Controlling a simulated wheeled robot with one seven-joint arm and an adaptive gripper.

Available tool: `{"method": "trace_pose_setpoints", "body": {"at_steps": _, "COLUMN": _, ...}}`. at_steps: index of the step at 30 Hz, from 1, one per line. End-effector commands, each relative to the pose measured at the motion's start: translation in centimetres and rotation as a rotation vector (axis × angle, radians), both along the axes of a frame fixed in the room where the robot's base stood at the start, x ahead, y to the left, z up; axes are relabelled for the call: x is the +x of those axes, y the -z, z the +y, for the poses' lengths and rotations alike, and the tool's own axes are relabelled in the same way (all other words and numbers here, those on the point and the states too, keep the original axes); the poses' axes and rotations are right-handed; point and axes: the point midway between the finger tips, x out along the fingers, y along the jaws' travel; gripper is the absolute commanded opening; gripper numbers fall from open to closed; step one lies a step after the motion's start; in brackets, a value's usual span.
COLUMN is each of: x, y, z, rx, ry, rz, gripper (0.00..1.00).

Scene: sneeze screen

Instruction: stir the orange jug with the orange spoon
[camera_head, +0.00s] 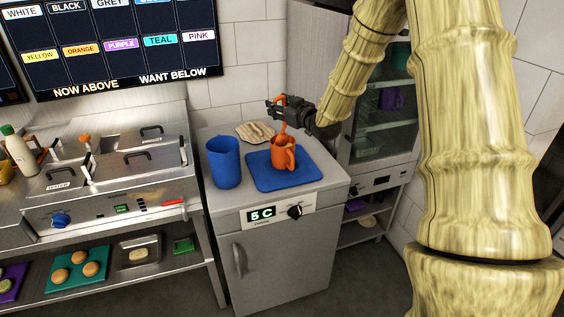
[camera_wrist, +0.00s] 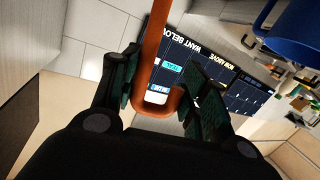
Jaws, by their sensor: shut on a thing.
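The orange jug (camera_head: 283,153) stands upright on a blue mat (camera_head: 262,178) on top of a grey cabinet. My gripper (camera_head: 283,108) is above the jug, shut on the orange spoon (camera_head: 283,128). The spoon points down towards the jug's mouth; its lower end is hidden, and I cannot tell how deep it reaches. In the wrist view, the hooked orange handle of the spoon (camera_wrist: 157,50) runs between the two dark fingers (camera_wrist: 158,100). The jug is not visible in the wrist view.
A blue jug (camera_head: 223,162) stands left of the mat; its blue side also shows in the wrist view (camera_wrist: 300,30). A pale flat item (camera_head: 255,132) lies behind the mat. A steel counter with lidded wells (camera_head: 110,165) is at left. A glass-door cabinet (camera_head: 385,125) is at right.

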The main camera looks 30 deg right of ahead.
Motion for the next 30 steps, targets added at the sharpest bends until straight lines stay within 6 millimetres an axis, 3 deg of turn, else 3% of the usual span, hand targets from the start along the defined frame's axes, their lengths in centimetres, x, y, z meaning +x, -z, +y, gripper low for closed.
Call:
{"method": "trace_pose_setpoints", "body": {"at_steps": 18, "x": 0.0, "y": -4.9, "z": 0.0, "rx": -0.001, "ry": 0.000, "rz": 0.000, "gripper": 0.12}}
{"method": "trace_pose_setpoints", "body": {"at_steps": 30, "x": 0.0, "y": -5.2, "z": 0.0, "rx": -0.001, "ry": 0.000, "rz": -0.001, "gripper": 0.12}}
